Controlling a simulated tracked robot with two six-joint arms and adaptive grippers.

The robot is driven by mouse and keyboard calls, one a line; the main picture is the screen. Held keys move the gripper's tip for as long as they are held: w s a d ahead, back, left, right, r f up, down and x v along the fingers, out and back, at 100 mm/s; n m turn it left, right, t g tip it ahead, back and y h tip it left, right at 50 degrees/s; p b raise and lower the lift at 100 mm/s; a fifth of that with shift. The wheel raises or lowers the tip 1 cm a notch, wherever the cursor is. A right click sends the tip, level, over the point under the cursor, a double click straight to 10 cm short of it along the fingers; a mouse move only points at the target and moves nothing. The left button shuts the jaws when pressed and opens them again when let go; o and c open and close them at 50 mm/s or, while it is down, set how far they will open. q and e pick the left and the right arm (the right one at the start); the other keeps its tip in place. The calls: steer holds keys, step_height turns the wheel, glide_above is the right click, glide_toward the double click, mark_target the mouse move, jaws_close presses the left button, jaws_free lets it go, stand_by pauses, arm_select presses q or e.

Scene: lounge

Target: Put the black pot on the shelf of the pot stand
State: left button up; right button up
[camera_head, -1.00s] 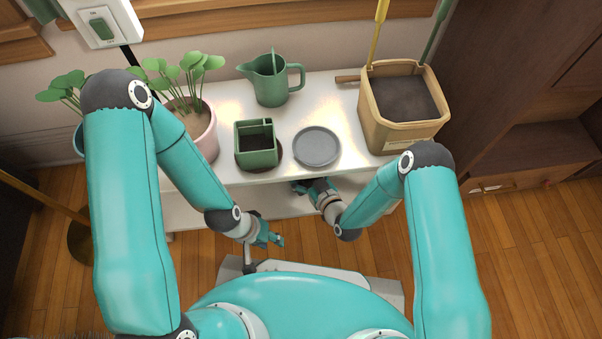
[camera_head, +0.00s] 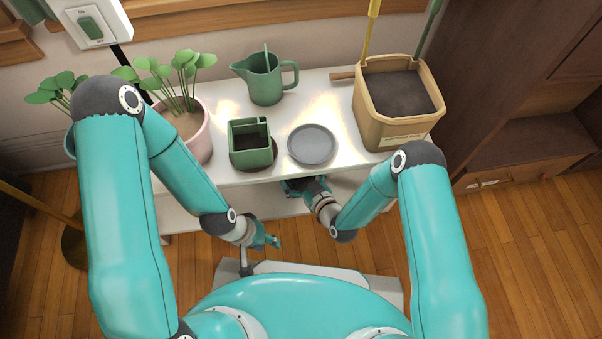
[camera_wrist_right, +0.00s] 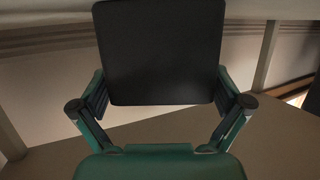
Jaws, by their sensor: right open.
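The black pot (camera_wrist_right: 160,52) fills the upper middle of the right wrist view as a dark, square-sided shape with rounded lower corners. My right gripper (camera_wrist_right: 161,108) is open, with one finger on each side of the pot's lower part. In the head view this gripper (camera_head: 303,187) reaches under the front edge of the stand's white top (camera_head: 341,167), which partly hides it. The lower shelf (camera_head: 187,224) shows below the top; in the right wrist view the pot is over a pale shelf surface (camera_wrist_right: 60,155). My left gripper (camera_head: 268,238) is open and empty in front of the stand.
The top holds a pink pot with a plant (camera_head: 195,140), a green watering can (camera_head: 265,80), a square green pot (camera_head: 250,145), a grey saucer (camera_head: 312,145) and a wooden planter (camera_head: 392,125) with tools. A dark wooden cabinet (camera_head: 510,110) stands at the right.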

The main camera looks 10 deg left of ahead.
steer(key=p+v, duration=0.4)
steer(key=v, duration=0.6)
steer(key=shift+d+r, duration=0.15)
steer(key=shift+s+d+r, duration=0.15)
steer(key=shift+s+d, duration=0.15)
steer(key=shift+s, duration=0.25)
